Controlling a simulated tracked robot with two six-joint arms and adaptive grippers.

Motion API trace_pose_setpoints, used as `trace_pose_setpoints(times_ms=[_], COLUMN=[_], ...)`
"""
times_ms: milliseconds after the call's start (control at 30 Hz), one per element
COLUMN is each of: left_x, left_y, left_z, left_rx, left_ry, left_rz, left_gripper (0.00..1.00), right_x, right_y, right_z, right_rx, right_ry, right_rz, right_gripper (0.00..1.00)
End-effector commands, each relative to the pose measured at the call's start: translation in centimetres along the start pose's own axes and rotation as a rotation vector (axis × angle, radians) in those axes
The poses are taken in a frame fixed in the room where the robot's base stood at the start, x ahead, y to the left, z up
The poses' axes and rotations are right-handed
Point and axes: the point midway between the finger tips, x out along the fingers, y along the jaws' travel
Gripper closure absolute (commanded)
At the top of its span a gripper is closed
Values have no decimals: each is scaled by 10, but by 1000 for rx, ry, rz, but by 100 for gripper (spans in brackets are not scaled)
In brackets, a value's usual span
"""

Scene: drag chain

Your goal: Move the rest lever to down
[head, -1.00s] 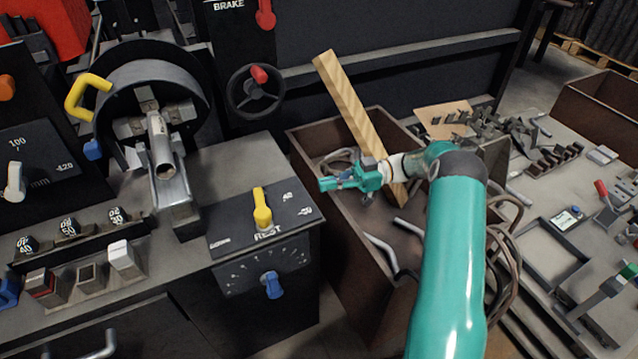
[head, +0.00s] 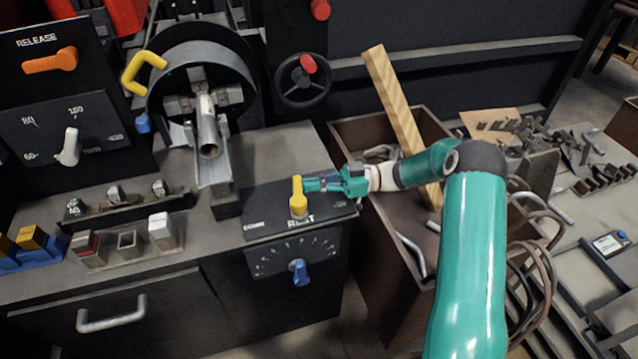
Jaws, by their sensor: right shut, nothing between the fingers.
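The rest lever is a yellow handle (head: 298,198) standing upright on a dark panel marked REST (head: 262,226), on the front right of the machine bench in the head view. My right gripper (head: 308,185) is shut and empty. Its fingertips are at the right side of the yellow lever, near its upper part. I cannot tell whether they touch it. My left gripper is not in view.
A blue knob (head: 299,272) is on the dial face below the panel. A grey chuck with a metal tube (head: 208,135) stands to the left. A brown bin (head: 349,128) with a wooden plank (head: 392,97) is behind my right arm.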

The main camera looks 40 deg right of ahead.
Motion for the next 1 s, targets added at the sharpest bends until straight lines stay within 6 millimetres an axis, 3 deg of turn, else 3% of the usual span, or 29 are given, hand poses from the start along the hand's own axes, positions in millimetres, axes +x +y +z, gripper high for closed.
trace_pose_setpoints(times_ms=[300,667,867,1000], left_x=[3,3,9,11], left_y=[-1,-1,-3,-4], left_z=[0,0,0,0], left_rx=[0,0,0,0], left_ry=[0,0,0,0], left_rz=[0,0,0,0], left_gripper=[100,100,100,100], right_x=[9,4,-17,-46], right_y=[5,6,12,17], right_z=[1,1,4,3], right_rx=[1,1,1,0], right_ry=[1,0,0,-1], right_rz=[-2,-1,-1,0], right_gripper=[100,100,100,100])
